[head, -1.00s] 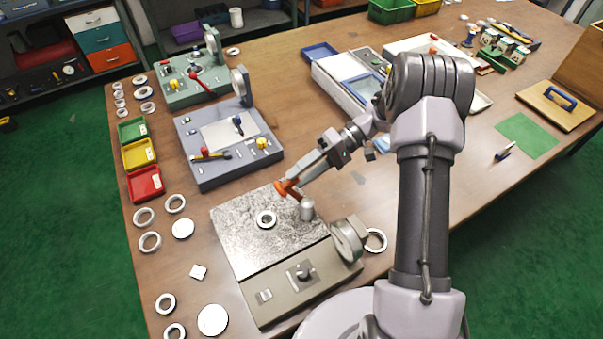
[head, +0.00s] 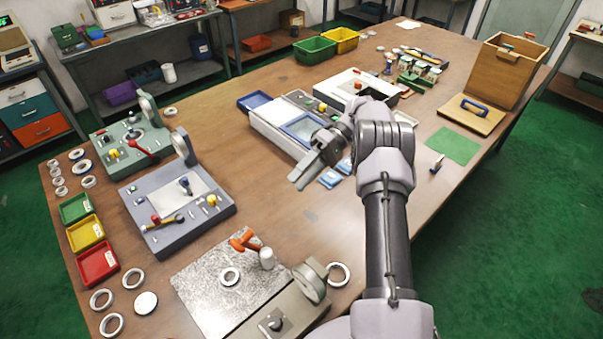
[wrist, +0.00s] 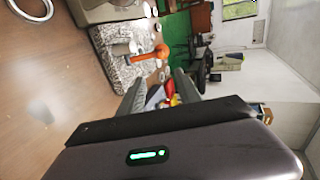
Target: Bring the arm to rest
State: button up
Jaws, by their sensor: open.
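My gripper (head: 301,180) is raised over the middle of the table in the head view, pointing left and empty. It also shows in the wrist view (wrist: 160,84), where its two fingers stand apart. The orange handle also shows in the wrist view (wrist: 150,55).
A blue-grey fixture (head: 165,240) and a green fixture (head: 115,160) stand at the left. Green, yellow and red trays (head: 97,262) line the left edge, with several loose rings nearby. A white case (head: 285,125) stands just behind my gripper. The table between gripper and plate is clear.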

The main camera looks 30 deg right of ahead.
dwell(0.4)
jog(key=s+a+r+m+t+h+b, duration=0.25)
jog(key=s+a+r+h+b, duration=0.25)
jog(key=s+a+r+h, duration=0.45)
jog(key=s+a+m+t+b, duration=0.2)
jog(key=s+a+t, duration=0.1)
jog(key=s, duration=0.4)
jog(key=s+a+f+m+t+h+b, duration=0.1)
jog(key=s+a+m+t+b, duration=0.1)
jog(key=s, duration=0.6)
jog(key=shift+a+m+t, duration=0.55)
jog(key=shift+a+t, duration=0.25)
jog(key=shift+t, duration=0.15)
jog(key=shift+f, duration=0.1)
